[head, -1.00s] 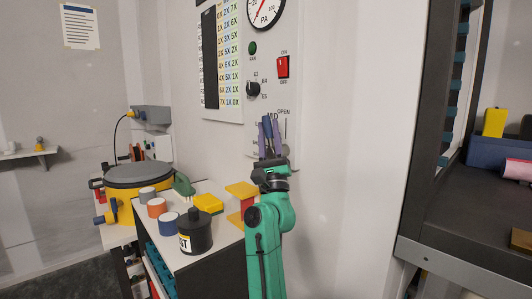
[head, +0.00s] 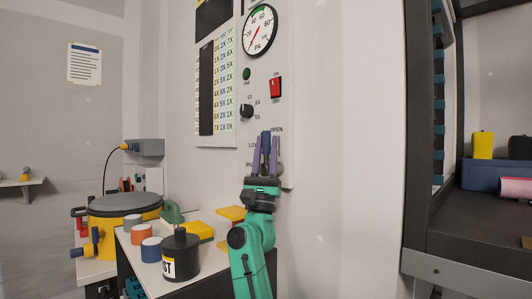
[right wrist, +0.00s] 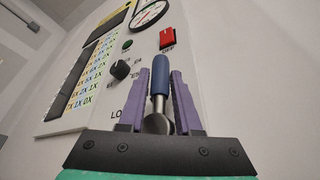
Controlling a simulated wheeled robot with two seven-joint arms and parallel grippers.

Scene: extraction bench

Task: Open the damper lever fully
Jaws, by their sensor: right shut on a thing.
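The damper lever (head: 265,143) has a blue handle and sits low on the white wall panel. It points up, its tip just left of and below the OPEN mark; LOW and SHUT marks show to its left. My right gripper (head: 264,146) has purple fingers and is shut on the handle. In the right wrist view the blue lever handle (right wrist: 159,76) stands between the gripper's fingers (right wrist: 160,92), above a grey rounded base. The MID mark is hidden. My left gripper is not in view.
Above the lever are a dial gauge (head: 261,30), a red switch (head: 276,87), a black knob (head: 246,111) and a green button (head: 246,74). A bench with a black canister (head: 181,256) and coloured pots stands at lower left. A dark shelf unit (head: 425,240) is at right.

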